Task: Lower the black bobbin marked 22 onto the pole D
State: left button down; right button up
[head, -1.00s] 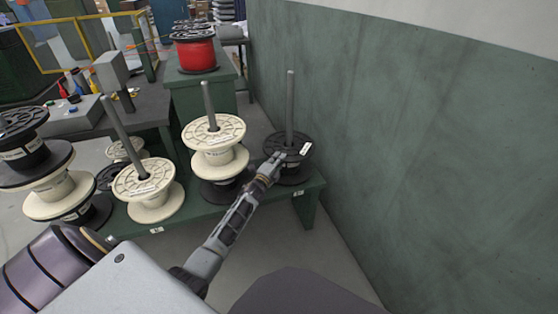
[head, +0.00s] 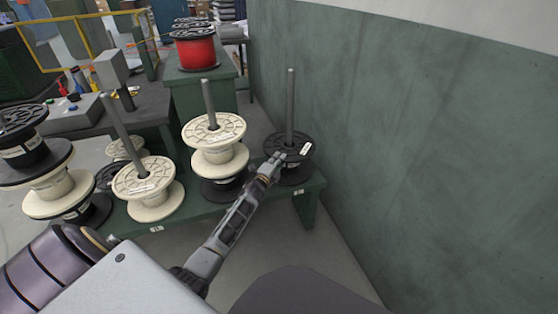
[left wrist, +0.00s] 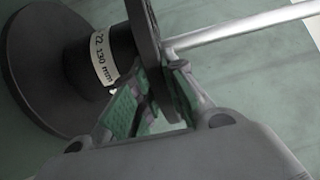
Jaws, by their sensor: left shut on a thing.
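The black bobbin (head: 297,170) is around the rightmost pole (head: 290,105), at the right end of the green bench. The pole rises out of its upper flange. In the left wrist view, the bobbin's label (left wrist: 103,62) reads 22, and the pole (left wrist: 235,28) stands out from the flange. My left gripper (head: 275,160) is shut on the near edge of the upper flange; its green finger pads (left wrist: 150,100) show on both sides of it. The bobbin sits low, at or close to the bench top; I cannot tell whether it touches. My right gripper is out of view.
A stack with cream spools (head: 214,135) on top stands on the pole left of the bobbin. Another cream spool (head: 146,183) is on a pole further left. Stacked spools (head: 55,185) stand at the far left. A green wall (head: 400,150) is close on the right.

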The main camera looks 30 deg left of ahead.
pick_arm(q)
jog(key=shift+r, duration=0.2)
jog(key=c, duration=1.4)
grip_release()
jog(key=shift+f, duration=0.25)
jog(key=shift+s+d, duration=0.15)
jog(key=shift+s, duration=1.85)
jog(key=shift+s+d, duration=0.2)
jog(key=shift+s, duration=1.75)
jog(key=shift+s+d, duration=0.15)
jog(key=shift+s, duration=1.85)
